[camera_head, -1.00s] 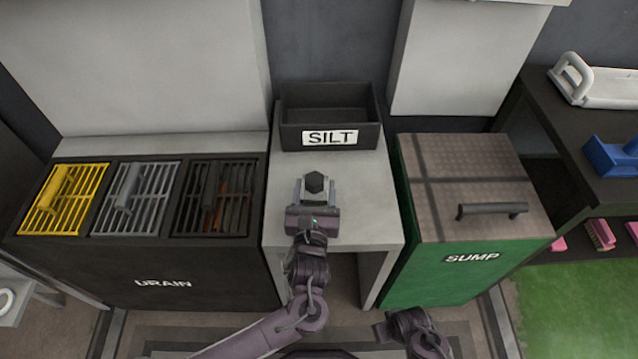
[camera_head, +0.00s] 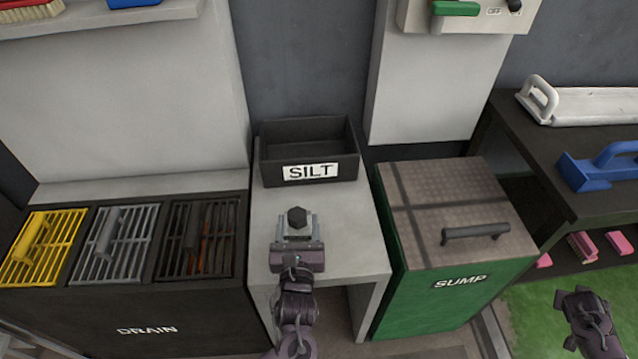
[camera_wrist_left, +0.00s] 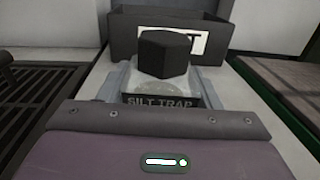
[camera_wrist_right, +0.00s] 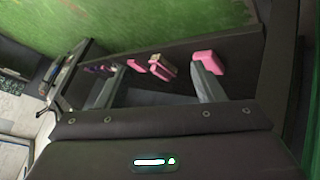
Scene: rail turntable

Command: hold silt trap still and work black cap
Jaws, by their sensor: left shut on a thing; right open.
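The silt trap (camera_wrist_left: 160,102) is a clear, squat body with a dark label, standing on the light grey bench. The black cap (camera_head: 297,217) is hexagonal and sits on top of it; it also shows large in the left wrist view (camera_wrist_left: 163,53). My left gripper (camera_head: 297,240) is shut on the silt trap, with a finger on each side below the cap. My right gripper (camera_wrist_right: 162,85) is open and empty, with its fingers apart. In the head view the right arm is at the lower right, in front of the green floor, well away from the trap.
The black SILT bin (camera_head: 308,170) stands behind the trap on the bench. The drain (camera_head: 147,330) with yellow, grey and dark grates is left. The green sump box (camera_head: 440,297) with a handled lid is right.

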